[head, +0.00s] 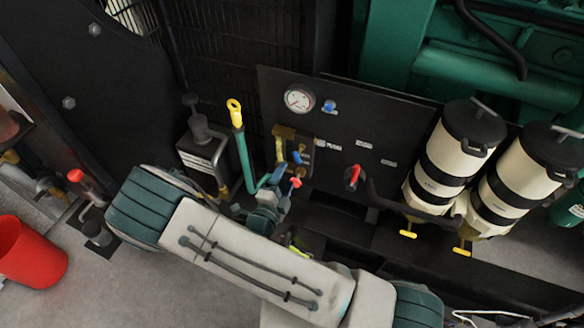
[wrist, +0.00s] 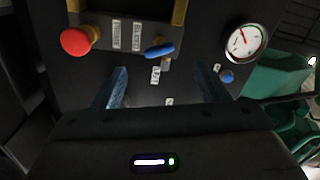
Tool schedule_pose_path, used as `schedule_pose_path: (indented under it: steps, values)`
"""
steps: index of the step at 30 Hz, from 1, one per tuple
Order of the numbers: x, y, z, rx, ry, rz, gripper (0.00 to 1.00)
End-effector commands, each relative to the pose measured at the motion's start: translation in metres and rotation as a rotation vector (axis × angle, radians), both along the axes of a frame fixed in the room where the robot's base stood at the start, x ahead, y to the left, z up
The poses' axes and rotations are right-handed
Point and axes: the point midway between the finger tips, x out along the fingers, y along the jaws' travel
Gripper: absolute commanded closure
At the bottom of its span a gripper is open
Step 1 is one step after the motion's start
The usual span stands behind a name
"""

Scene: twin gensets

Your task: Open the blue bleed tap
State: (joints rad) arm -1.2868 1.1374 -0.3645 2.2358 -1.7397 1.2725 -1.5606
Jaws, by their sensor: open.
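The blue bleed tap (wrist: 158,50) has a small blue lever on a brass body, mounted on the dark panel. In the wrist view its lever lies nearly crosswise, just beyond my fingertips. In the head view the blue lever (head: 297,157) shows small, just above my gripper. My gripper (wrist: 160,76) is open, with its two blue fingers spread and nothing between them. The tap appears ahead of the gap, apart from the fingers. In the head view my gripper (head: 276,186) is partly hidden by its own wrist and hard to make out.
A red knob (wrist: 75,41) sits close beside the tap. A pressure gauge (wrist: 245,41) and a round blue button (wrist: 227,76) are on the other side. A yellow-topped handle (head: 235,112), a red-handled valve (head: 354,176) and cream filter canisters (head: 448,160) stand nearby.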

Motion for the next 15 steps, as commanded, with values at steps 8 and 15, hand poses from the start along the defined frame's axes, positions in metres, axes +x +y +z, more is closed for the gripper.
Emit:
schedule_pose_path:
  steps: [8,15]
  values:
    - [-0.032,0.012,-0.001,-0.001,0.001,0.002,0.32]
    - [-0.035,0.012,0.000,-0.001,0.000,0.000,0.32]
